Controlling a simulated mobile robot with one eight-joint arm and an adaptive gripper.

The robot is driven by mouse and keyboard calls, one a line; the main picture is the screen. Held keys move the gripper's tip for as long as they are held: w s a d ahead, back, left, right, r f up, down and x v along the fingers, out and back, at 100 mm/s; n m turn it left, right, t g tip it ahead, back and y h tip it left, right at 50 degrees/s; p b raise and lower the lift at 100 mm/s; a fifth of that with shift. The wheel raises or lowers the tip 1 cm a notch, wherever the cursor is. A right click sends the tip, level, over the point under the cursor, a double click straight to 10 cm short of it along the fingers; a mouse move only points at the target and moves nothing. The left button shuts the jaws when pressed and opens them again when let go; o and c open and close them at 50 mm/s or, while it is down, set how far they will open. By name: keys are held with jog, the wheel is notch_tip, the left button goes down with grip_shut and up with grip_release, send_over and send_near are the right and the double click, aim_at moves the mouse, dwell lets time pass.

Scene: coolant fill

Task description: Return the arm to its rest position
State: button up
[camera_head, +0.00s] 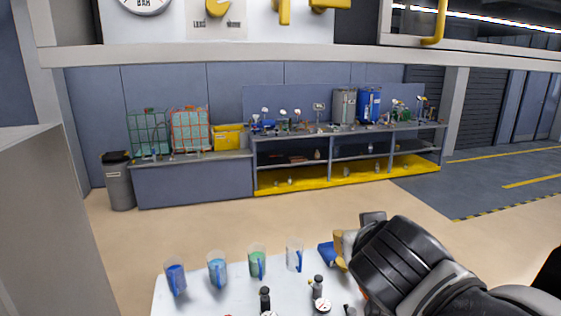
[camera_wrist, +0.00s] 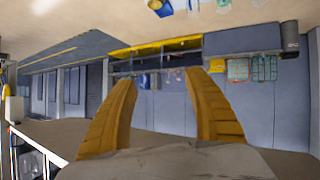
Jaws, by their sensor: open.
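My arm reaches in from the lower right in the head view, dark and bulky. My gripper (camera_head: 340,245) is at its end, over the right part of the white table (camera_head: 205,300). In the wrist view my gripper (camera_wrist: 161,82) shows two yellow fingers spread wide apart with nothing between them. That view looks upside down across the room, with the far workbench beyond the fingers. A blue object (camera_head: 326,254) shows right beside the fingers in the head view; its shape is partly hidden and I cannot tell whether they touch.
On the table stand a dark blue jug (camera_head: 175,278), a light blue jug (camera_head: 217,270), a green jug (camera_head: 257,262) and a clear jug (camera_head: 294,254). Small black-topped gauges (camera_head: 320,300) are near the front. The far workbench (camera_head: 330,160) stands beyond open floor (camera_head: 230,225).

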jog(key=s+d+f+g+b, duration=0.1)
jog(key=s+f+b, duration=0.2)
jog(key=f, duration=0.8)
jog(key=s+d+f+g+y+b, duration=0.1)
jog(key=s+f+b, duration=0.3)
jog(key=f, duration=0.7)
jog(key=s+d+f+g+y+b, duration=0.1)
jog(key=s+d+f+g+b, duration=0.1)
jog(key=f+b, duration=0.5)
notch_tip(320, 180, down, 4)
jog(key=shift+s+f+g, duration=0.1)
jog(key=shift+s+g, duration=0.4)
jog(key=shift+s, duration=0.6)
